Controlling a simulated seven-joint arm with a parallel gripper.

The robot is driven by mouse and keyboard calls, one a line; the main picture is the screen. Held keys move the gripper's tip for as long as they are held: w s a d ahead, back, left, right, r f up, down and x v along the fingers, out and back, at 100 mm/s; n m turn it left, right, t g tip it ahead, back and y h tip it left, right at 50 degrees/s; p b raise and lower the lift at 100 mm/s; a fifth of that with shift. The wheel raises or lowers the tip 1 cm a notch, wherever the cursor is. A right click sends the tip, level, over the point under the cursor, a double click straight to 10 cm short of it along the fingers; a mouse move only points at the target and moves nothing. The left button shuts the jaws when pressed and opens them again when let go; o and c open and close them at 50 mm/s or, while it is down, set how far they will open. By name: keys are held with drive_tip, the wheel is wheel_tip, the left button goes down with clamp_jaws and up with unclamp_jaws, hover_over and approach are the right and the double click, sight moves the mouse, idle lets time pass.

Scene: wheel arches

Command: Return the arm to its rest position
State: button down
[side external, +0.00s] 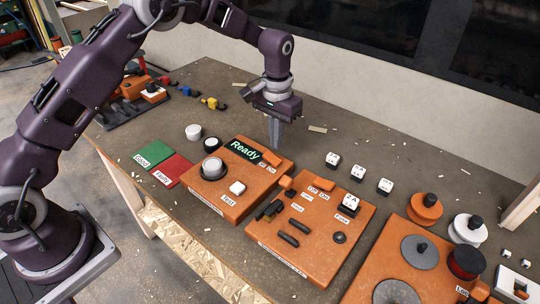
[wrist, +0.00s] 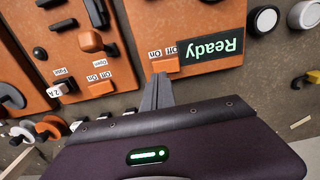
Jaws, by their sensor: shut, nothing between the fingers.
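My gripper (side external: 274,132) is shut and empty. In the side view it points down above the table, just behind the orange test box (side external: 232,206) with the lit "Ready" display (side external: 244,149). In the wrist view the closed fingers (wrist: 160,84) show beside the orange switch (wrist: 166,64) next to the "Ready" display (wrist: 212,49). Whether the fingertips touch the switch or the box cannot be told. My arm reaches from the left over the table.
An orange fuse box (side external: 312,238) stands right of the test box. White cubes (side external: 360,172), spools (side external: 424,208) and an orange panel (side external: 398,262) are further right. Green (side external: 153,154) and red (side external: 173,170) pads lie left. The back of the table (side external: 330,130) is mostly clear.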

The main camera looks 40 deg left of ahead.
wheel_tip(320, 180, up, 2)
drive_tip(key=shift+r, duration=0.2)
drive_tip(key=s+a+r+t, duration=0.2)
drive_tip(key=s+r+t, duration=0.1)
drive_tip(key=s+r, duration=1.4)
drive_tip(key=s+a+r+t, duration=0.1)
drive_tip(key=s+t, duration=0.1)
drive_tip(key=s, duration=1.6)
drive_tip(key=shift+a+r+t, duration=0.2)
drive_tip(key=shift+a+t, duration=0.1)
drive_tip(key=shift+a, duration=0.05)
